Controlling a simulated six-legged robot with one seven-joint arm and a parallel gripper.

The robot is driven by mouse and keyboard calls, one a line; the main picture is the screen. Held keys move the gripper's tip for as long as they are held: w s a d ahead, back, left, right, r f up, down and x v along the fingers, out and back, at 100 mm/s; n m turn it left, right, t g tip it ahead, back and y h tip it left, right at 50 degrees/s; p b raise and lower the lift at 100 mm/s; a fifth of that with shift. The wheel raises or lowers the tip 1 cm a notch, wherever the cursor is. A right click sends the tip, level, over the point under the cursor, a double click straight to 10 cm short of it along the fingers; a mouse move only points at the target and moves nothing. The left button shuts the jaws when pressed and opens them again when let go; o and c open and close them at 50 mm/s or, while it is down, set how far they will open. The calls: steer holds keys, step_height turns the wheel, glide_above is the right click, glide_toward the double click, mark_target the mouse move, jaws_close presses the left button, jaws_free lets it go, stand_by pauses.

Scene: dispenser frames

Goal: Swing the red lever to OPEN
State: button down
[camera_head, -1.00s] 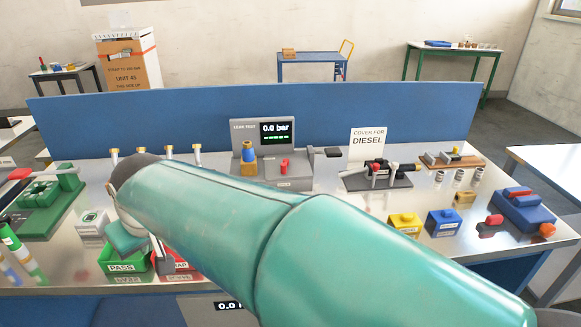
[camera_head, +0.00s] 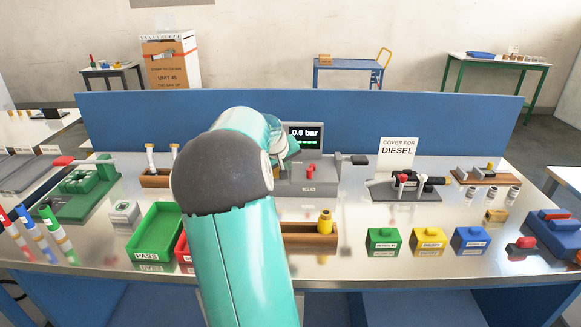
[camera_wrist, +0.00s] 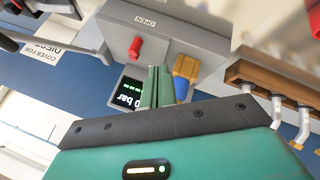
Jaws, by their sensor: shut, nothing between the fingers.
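The red lever (camera_head: 311,171) stands on the grey leak test unit (camera_head: 322,188), right of my gripper in the head view. In the wrist view, which is upside down, the red lever (camera_wrist: 135,48) stands by the label OPEN (camera_wrist: 145,20). My gripper's green fingers (camera_wrist: 158,86) are closed together with nothing between them. They are close to the lever in the picture but show a gap from it. In the head view my gripper (camera_head: 288,147) is partly hidden behind my arm, and its fingertips are unclear.
The unit's screen (camera_head: 303,135) reads 0.0 bar. A blue and gold part (camera_wrist: 186,68) stands beside the fingers in the wrist view. A wooden rack (camera_wrist: 265,78) with pipes is nearby. A wooden tray (camera_head: 300,241) lies in front of the unit. A black handle (camera_head: 352,160) sticks out right.

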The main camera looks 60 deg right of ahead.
mark_target(311, 177)
steer(key=s+d+f, duration=0.1)
steer(key=d+f, duration=0.6)
steer(key=d, duration=0.1)
steer(key=shift+s+d, duration=0.2)
steer(key=shift+s, duration=0.05)
steer(key=shift+w, duration=0.1)
steer(key=shift+s+d, duration=0.2)
steer(key=shift+s, duration=1.15)
steer(key=shift+w, duration=0.1)
